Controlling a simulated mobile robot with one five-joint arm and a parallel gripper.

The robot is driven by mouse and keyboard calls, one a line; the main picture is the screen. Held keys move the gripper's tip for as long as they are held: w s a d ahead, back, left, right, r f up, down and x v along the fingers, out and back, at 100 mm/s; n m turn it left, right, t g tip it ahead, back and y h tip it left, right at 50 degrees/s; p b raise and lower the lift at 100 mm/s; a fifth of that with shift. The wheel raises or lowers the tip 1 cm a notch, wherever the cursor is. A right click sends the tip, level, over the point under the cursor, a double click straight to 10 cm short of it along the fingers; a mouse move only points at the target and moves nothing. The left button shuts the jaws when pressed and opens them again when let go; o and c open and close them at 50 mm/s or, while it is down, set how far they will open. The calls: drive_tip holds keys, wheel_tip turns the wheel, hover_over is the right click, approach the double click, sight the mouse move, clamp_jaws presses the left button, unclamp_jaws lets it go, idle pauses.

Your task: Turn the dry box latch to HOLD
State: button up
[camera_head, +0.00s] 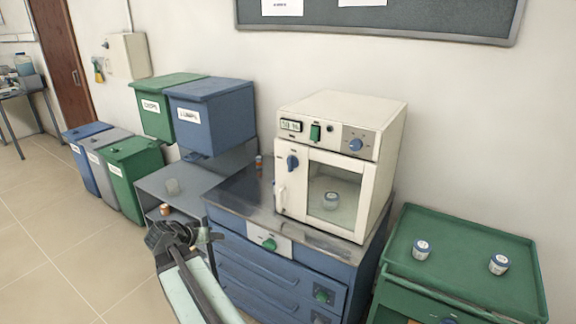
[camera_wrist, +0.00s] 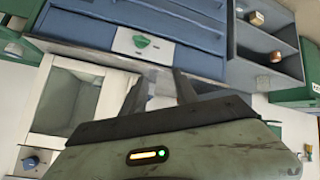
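A white box with a glass door (camera_head: 340,190) stands on the blue drawer cabinet; I see no readable label naming it the dry box. A blue knob (camera_head: 292,162) sits at the upper left of its door frame. A green knob (camera_head: 268,243) on a white plate is on the cabinet front below the box. In the wrist view, which looks upside down, the green knob (camera_wrist: 141,41) is just beyond my fingers and a blue knob (camera_wrist: 32,162) is at the lower left. My gripper (camera_head: 207,237) is left of the cabinet, its fingers apart and empty (camera_wrist: 160,85).
A green cart (camera_head: 460,270) with two jars stands at the right. A grey shelf (camera_head: 180,185) and several coloured bins (camera_head: 135,165) are at the left. The floor (camera_head: 60,260) at lower left is clear.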

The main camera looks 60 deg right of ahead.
drive_tip(key=s+d+r+m+g+h, duration=0.1)
drive_tip(key=s+d+r+m+h, duration=0.15)
drive_tip(key=d+r, duration=0.45)
drive_tip(key=s+d+r+m+h, duration=0.2)
drive_tip(key=s+d+r+h, duration=0.15)
drive_tip(key=d, duration=0.65)
drive_tip(key=m+h, duration=0.2)
approach(289, 163)
drive_tip(key=d, duration=0.8)
drive_tip(key=shift+d, duration=0.25)
drive_tip(key=shift+c, duration=0.2)
